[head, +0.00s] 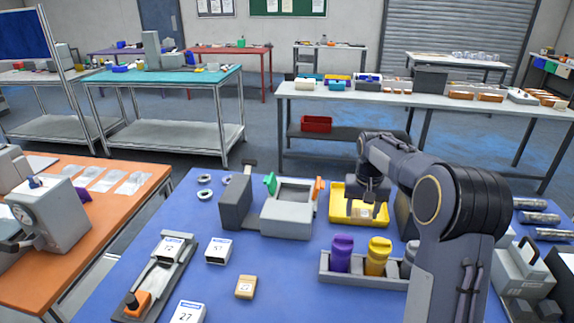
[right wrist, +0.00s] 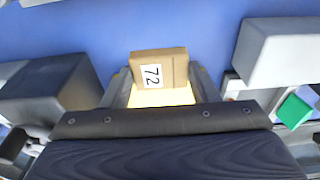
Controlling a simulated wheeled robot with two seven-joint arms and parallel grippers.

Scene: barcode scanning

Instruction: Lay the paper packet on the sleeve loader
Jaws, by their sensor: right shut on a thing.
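A brown paper packet with a white label reading 72 (right wrist: 160,68) is between the fingers of my right gripper (right wrist: 163,85). In the head view that gripper (head: 368,200) is over the yellow tray (head: 337,208), and the packet (head: 364,212) shows low between its fingers. I cannot tell whether the packet touches the tray. The sleeve loader (head: 152,276) appears to be the long grey fixture with an orange knob at the front left of the blue table, well left of the gripper. A white sleeve marked 72 (head: 172,248) sits on it. My left gripper is out of view.
White sleeves (head: 218,251) (head: 188,313) and another brown packet (head: 245,287) lie near the fixture. A grey machine (head: 287,217) stands between it and the tray. A rack (head: 325,266) with purple and yellow bottles stands in front of the tray.

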